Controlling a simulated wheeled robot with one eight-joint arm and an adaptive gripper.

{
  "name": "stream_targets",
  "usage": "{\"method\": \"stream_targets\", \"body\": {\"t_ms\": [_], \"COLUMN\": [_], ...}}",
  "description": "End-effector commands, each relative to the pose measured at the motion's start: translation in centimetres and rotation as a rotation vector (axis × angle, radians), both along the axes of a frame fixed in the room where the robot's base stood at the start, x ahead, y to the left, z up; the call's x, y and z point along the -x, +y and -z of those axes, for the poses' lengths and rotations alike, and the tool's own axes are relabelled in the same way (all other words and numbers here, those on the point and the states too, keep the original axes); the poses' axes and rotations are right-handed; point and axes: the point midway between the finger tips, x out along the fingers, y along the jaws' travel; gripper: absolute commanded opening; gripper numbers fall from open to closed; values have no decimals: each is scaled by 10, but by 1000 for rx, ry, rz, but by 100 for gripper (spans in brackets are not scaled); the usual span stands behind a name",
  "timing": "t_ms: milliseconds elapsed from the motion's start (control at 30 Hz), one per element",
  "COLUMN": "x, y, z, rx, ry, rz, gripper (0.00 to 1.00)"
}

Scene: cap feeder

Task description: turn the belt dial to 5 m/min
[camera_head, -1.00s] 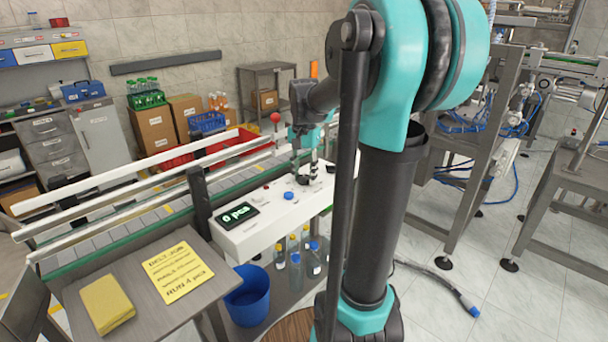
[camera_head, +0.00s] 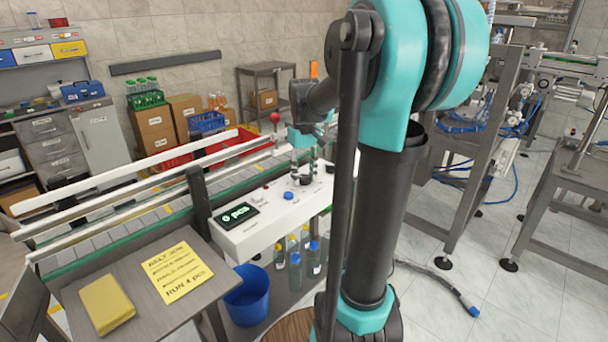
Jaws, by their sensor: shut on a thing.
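A white control panel (camera_head: 262,230) stands beside the conveyor, in the middle of the view. My gripper (camera_head: 304,178) points down at the panel's far right end. Its fingers are closed around a small dark knob, the belt dial (camera_head: 306,181), which they partly hide. The dial's pointer and scale are too small to read from here. The panel's display (camera_head: 237,214) reads "0 pcs".
A blue button (camera_head: 288,196) and a small red one sit on the panel left of my gripper. A yellow note (camera_head: 177,270) and yellow sponge (camera_head: 107,304) lie on the grey table. Bottles (camera_head: 295,270) and a blue bucket (camera_head: 246,296) stand below.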

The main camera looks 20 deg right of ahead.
Motion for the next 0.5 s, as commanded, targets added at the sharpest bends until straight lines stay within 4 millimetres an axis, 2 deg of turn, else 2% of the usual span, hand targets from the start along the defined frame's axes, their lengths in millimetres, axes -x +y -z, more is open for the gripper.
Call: {"method": "stream_targets", "body": {"t_ms": [500], "x": [-1], "y": [-1], "z": [0], "rx": [0], "ry": [-1], "rz": [-488], "gripper": [8]}}
